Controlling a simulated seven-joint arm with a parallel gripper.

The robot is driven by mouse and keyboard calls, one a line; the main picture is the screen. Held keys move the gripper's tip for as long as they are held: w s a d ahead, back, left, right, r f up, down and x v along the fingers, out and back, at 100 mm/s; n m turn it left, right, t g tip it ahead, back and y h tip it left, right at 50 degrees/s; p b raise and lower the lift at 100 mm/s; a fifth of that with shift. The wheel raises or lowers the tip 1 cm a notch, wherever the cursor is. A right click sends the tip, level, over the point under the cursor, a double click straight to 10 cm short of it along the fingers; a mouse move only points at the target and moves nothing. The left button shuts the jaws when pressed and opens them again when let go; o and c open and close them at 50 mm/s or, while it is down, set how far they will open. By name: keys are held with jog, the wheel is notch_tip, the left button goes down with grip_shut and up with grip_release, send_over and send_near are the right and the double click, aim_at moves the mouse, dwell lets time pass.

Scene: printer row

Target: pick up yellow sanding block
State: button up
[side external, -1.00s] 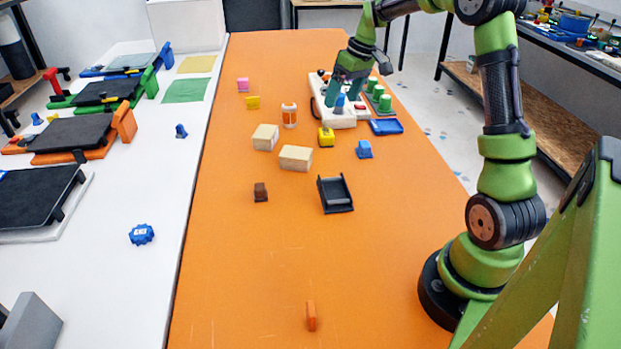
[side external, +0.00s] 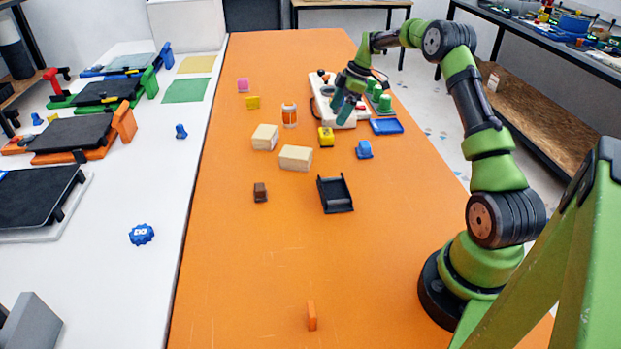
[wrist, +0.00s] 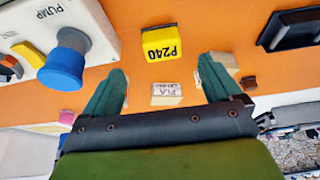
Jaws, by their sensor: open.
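The yellow sanding block (side external: 326,137) stands on the orange table, just in front of the white control panel in the side view. In the wrist view the yellow block (wrist: 162,43) shows its P240 label, beyond the fingertips and roughly midway between them. My gripper (wrist: 162,66) is open with its two green fingers apart and nothing between them. In the side view my gripper (side external: 341,103) hangs above the control panel, behind the block and apart from it.
The white panel (side external: 331,118) with a blue button (wrist: 65,60) and green knobs is close to my gripper. Two pale wooden blocks (side external: 295,157) (side external: 265,137), an orange-white bottle (side external: 289,115), a blue piece (side external: 364,150) and a black holder (side external: 335,195) stand around. The near table is mostly clear.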

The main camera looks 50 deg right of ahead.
aim_at(326, 132)
jog(key=x, duration=0.3)
jog(key=shift+w+f, duration=0.1)
jog(key=shift+f, duration=0.1)
jog(key=shift+a+x, duration=0.15)
jog(key=shift+x, duration=1.2)
jog(key=shift+a+x, duration=0.15)
jog(key=shift+x, duration=1.25)
jog(key=shift+r, duration=0.1)
jog(key=shift+c, duration=0.3)
jog(key=c, duration=0.9)
jog(key=shift+c, duration=0.4)
jog(key=shift+r, duration=0.15)
